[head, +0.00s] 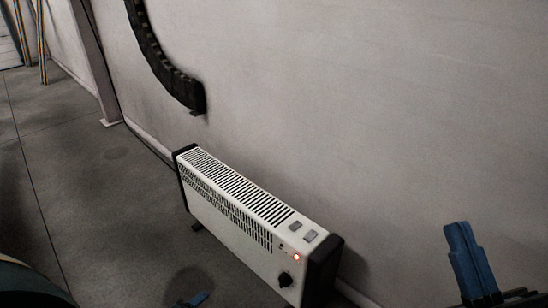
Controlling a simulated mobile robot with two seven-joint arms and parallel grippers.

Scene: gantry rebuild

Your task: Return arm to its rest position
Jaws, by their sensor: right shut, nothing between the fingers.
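My right gripper (462,236) shows at the lower right, its blue fingers pointing up in front of the wall. The fingers are together with nothing between them. My right arm is mostly outside the picture. A small blue piece (194,299) at the bottom edge, left of centre, looks like part of my left gripper. Too little of it shows to tell its opening.
A white heater (230,215) with black ends and a lit red lamp stands on the floor along the wall, left of my right gripper. A black cable chain (165,65) hangs on the wall above. Grey floor (85,180) is open at left.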

